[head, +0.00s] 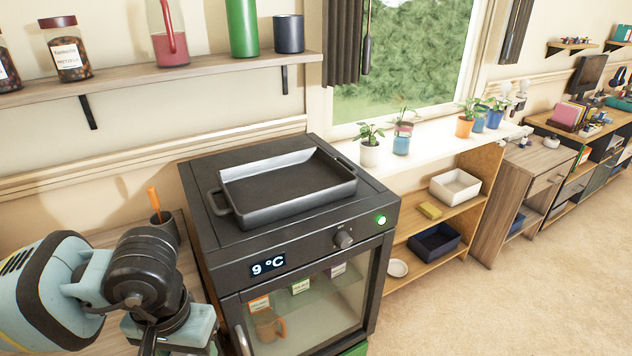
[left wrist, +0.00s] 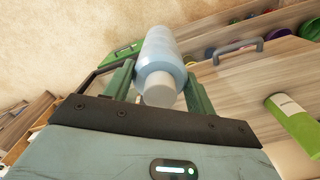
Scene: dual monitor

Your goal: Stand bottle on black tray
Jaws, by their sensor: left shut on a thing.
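The black tray (head: 285,187) lies on top of a dark cabinet with a glass door in the head view. It is rectangular, with raised walls and end handles, and it looks empty. In the left wrist view my left gripper (left wrist: 160,80) is shut on a light blue bottle (left wrist: 162,50), with one finger on each side. The bottle's whitish end faces the camera. In the head view my left arm is at the lower left, beside the cabinet; its fingers and the bottle are not visible there. My right gripper is not in view.
The cabinet (head: 310,237) has a 9 °C display and a knob on its front. A wall shelf (head: 190,72) with jars and a green bottle (head: 242,28) hangs above and behind. A cup with an orange-handled tool (head: 154,200) stands left of the cabinet. Potted plants (head: 370,150) stand at right.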

